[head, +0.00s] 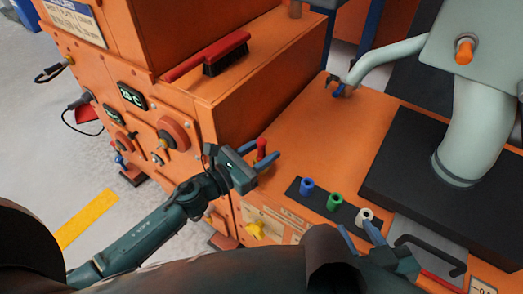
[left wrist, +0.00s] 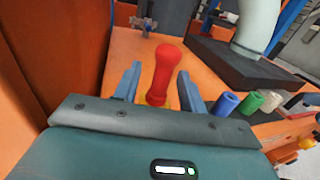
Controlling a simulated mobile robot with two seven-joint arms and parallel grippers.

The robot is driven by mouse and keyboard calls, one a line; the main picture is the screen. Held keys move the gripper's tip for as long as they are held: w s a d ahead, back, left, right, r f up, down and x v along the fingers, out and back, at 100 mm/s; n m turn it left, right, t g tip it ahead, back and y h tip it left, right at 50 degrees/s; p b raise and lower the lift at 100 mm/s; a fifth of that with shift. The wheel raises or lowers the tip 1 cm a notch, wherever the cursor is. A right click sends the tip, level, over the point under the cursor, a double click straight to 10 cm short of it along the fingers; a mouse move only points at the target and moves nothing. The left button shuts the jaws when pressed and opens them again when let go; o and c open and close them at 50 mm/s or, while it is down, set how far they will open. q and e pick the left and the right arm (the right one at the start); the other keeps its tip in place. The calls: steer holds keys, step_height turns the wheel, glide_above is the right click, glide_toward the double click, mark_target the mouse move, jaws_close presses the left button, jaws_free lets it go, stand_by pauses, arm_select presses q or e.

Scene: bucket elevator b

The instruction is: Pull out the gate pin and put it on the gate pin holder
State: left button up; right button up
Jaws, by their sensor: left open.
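A red knobbed handle (head: 261,147), which may be the gate pin, stands upright on the orange machine top; it also shows in the left wrist view (left wrist: 165,72). My left gripper (head: 263,153) is open, with one blue finger on each side of the red handle. In the left wrist view, gaps show between the handle and both fingers (left wrist: 160,85). The handle's lower end is hidden. Blue, green and white sockets (head: 336,201) stand in a row on a dark strip. I cannot tell which part is the pin holder. My right gripper (head: 358,230) has its fingers apart, near the white socket.
A raised orange housing (head: 270,75) with a red-handled brush (head: 225,57) on it rises behind my left gripper. A black plate (head: 400,165) carries a thick pale pipe (head: 475,130) at right. The orange top between handle and plate is mostly clear.

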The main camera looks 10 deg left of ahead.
arm_select(q)
step_height(320, 180, up, 10)
steer(key=p, duration=0.6)
